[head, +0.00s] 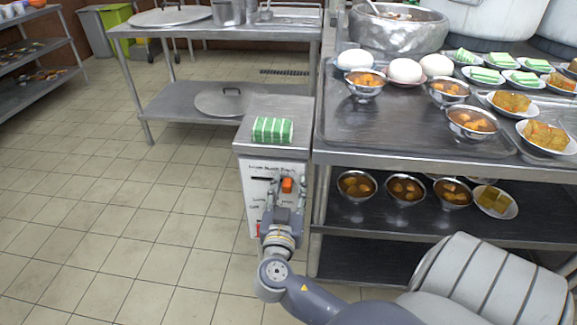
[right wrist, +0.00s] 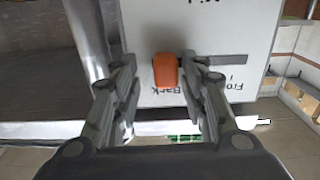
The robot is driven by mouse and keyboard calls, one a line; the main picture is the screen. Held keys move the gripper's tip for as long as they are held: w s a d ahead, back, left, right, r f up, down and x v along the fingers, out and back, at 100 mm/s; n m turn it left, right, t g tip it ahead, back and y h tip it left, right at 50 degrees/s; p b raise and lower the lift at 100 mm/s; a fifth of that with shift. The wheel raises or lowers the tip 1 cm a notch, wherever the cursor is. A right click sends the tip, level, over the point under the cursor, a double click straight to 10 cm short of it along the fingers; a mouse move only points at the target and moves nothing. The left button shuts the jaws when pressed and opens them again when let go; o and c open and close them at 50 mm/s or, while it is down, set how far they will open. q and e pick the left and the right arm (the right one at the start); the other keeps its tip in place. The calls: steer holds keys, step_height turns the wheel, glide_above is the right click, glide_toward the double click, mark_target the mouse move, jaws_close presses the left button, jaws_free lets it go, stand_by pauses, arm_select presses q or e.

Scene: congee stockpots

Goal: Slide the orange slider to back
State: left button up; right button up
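The orange slider (head: 287,185) sticks out from the front of a white control box (head: 256,187) below a steel top. In the right wrist view the orange slider (right wrist: 166,74) sits between my right gripper's fingers, with a dark slot running to its right. "Back" and "Front" labels show beside the slot, "Back" nearer the slider. My right gripper (head: 285,194) is open around the slider; gaps show on both sides in the wrist view, with the right finger closer. My left gripper is not in view.
A green-and-white striped block (head: 272,130) sits on the box's top. A steel shelf table (head: 345,150) with bowls and plates of food stands close at the right. Another steel table (head: 170,100) stands behind left. The tiled floor (head: 110,220) at left is clear.

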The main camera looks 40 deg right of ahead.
steer(key=v, duration=1.2)
